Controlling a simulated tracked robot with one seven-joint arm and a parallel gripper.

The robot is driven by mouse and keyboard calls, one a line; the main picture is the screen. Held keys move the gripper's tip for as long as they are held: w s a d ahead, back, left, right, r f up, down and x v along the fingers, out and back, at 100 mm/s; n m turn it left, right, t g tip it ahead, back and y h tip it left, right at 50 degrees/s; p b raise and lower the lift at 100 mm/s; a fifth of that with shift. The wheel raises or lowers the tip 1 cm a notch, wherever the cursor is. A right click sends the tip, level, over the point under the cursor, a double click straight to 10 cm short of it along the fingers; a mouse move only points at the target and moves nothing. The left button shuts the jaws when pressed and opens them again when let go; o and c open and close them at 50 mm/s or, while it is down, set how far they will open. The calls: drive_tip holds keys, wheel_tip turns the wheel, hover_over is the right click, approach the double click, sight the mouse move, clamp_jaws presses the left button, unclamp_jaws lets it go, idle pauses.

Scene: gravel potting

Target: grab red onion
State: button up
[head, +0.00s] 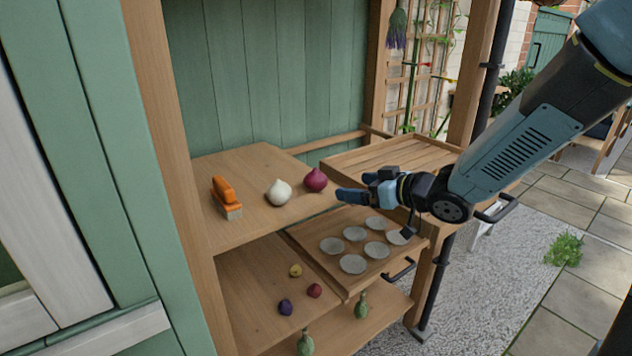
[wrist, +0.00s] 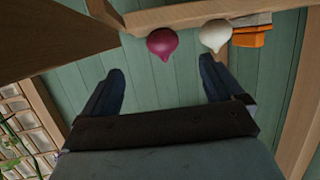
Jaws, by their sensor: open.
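The red onion (head: 315,180) sits on the upper wooden shelf, just right of a white onion (head: 279,192). In the wrist view the red onion (wrist: 162,43) lies beyond the fingertips, between their lines, with the white onion (wrist: 214,36) beside it. My gripper (head: 352,188) is open and empty. In the head view its blue fingers point left toward the red onion, with a small gap in the picture. The wrist view shows both fingers spread apart (wrist: 160,80), and neither touches an onion.
An orange-topped brush or block (head: 226,197) stands left on the upper shelf (head: 245,165). A slatted wooden tray (head: 385,158) is behind my gripper. Below, a pull-out board (head: 340,280) holds several pale dishes (head: 353,264).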

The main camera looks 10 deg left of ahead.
sight(324, 181)
drive_tip(key=x, duration=1)
drive_tip(key=shift+a+r, duration=0.25)
drive_tip(key=shift+r, duration=0.05)
drive_tip(key=shift+w+a+f, duration=0.2)
drive_tip(key=shift+w+a, duration=0.1)
drive_tip(key=shift+a, duration=0.15)
drive_tip(key=c, duration=1.2)
